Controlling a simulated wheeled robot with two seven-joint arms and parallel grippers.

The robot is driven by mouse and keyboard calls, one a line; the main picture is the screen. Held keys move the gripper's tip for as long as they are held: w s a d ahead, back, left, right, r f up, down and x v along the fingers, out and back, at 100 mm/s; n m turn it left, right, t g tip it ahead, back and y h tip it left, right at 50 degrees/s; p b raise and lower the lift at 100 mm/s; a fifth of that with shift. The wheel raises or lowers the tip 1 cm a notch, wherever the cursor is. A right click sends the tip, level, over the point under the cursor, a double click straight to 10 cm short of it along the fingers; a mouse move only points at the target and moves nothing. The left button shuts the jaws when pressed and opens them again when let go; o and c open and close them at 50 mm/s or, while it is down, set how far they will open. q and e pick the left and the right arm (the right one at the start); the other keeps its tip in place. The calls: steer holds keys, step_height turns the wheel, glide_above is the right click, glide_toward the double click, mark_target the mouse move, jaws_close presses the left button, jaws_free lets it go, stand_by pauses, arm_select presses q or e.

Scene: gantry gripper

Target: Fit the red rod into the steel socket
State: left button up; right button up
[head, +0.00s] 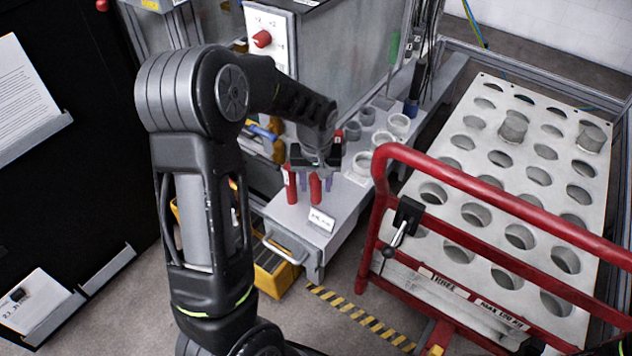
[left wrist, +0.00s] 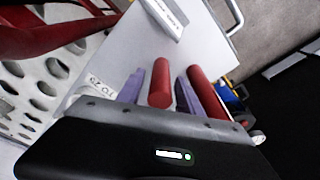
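Two upright red rods stand side by side at the front of the grey bench top in the head view, a left one (head: 291,186) and a right one (head: 315,189). My left gripper (head: 317,183) reaches down over them with its purple fingers apart. The right rod is between the fingers; the left rod is outside them. In the left wrist view the rod between the fingers (left wrist: 160,84) shows a gap to the finger on its left, and the other rod (left wrist: 206,94) is outside. Several pale ring-shaped sockets, one of them nearest (head: 362,166), stand behind; I cannot tell which is the steel socket.
A red tubular rail (head: 500,200) runs in front of a pale perforated rack (head: 490,160) at right. A small white label (head: 321,219) stands at the bench's front edge. A grey cabinet with a red knob (head: 262,39) rises behind my left arm.

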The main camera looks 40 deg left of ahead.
arm_select(q)
steer(key=shift+o, duration=0.2)
steer(key=shift+r, duration=0.35)
steer(key=r, duration=0.7)
steer(key=s+d+r+p, duration=0.1)
steer(key=r, duration=0.3)
steer(key=shift+s+r, duration=0.1)
steer(key=shift+r, duration=0.2)
steer(key=shift+f, duration=0.1)
